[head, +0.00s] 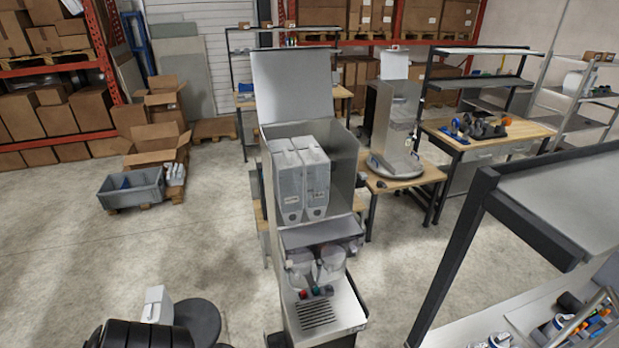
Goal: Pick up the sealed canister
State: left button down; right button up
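A dispenser (345,175) stands in the middle of the head view with its top lid raised. Two tall, pale grey-white canisters, a left one (288,185) and a right one (317,180), stand side by side in its open top. Another pale canister-like container (157,304) shows at the lower left, its lower part hidden behind black ribbed parts. Small pale containers (175,172) stand beside a grey crate at the left. I cannot tell which of these is the sealed one. Neither of my grippers can be made out.
The grey crate (131,190) sits on a pallet near cardboard boxes (160,135). A second dispenser (393,125) stands on a wooden table behind. A dark-framed bench (570,200) fills the right foreground. The concrete floor left of the front dispenser is clear.

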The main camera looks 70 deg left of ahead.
pick_arm(q)
jog(key=c, duration=1.8)
grip_release()
jog(key=o, duration=1.8)
